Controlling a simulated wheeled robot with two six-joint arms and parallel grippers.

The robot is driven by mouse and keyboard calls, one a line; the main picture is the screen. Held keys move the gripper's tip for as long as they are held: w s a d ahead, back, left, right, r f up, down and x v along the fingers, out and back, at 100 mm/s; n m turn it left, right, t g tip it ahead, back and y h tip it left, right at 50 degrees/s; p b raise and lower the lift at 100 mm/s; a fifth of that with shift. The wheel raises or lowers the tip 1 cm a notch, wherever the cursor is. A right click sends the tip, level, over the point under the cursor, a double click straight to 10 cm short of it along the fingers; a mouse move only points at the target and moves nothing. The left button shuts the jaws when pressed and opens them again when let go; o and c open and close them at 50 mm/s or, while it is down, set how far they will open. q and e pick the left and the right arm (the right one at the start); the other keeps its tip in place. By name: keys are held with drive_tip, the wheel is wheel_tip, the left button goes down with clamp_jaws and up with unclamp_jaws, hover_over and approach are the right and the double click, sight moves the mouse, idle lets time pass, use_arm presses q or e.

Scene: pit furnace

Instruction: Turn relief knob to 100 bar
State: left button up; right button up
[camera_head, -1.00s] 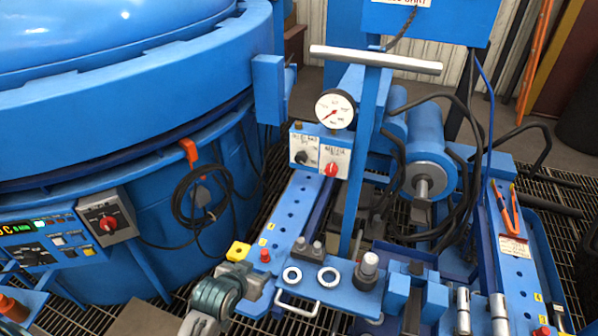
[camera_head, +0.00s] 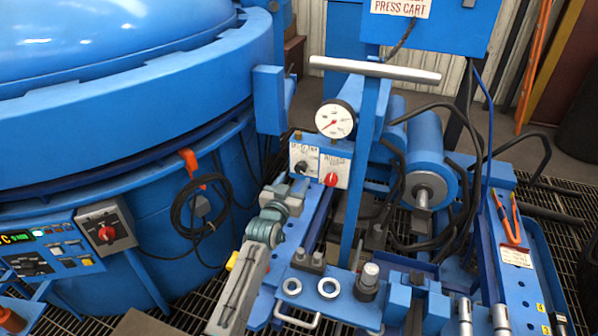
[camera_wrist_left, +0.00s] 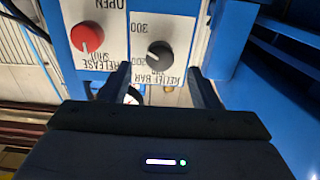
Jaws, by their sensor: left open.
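The black relief knob (camera_head: 301,167) sits on the left white plate of a small blue valve block, under a round gauge (camera_head: 336,119). In the left wrist view the relief knob (camera_wrist_left: 160,55) appears upside down, near printed 200 and 300 marks; I cannot read its setting for certain. My left gripper (camera_head: 296,184) is just in front of and below the knob. In the wrist view its two fingers (camera_wrist_left: 159,70) are open, apart on either side of the knob's lower area, with nothing held. My right gripper is out of view.
The red release knob (camera_head: 331,180) is close beside the relief knob. A T-handled lever (camera_head: 375,68) rises right of the gauge. Black hoses and a blue cylinder (camera_head: 424,150) stand farther right. The big blue furnace (camera_head: 110,120) fills the left side.

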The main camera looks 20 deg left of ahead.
sight(299, 171)
use_arm(q)
drive_tip(key=shift+w+d, duration=0.1)
drive_tip(key=shift+w, duration=2.6)
drive_tip(key=c, duration=1)
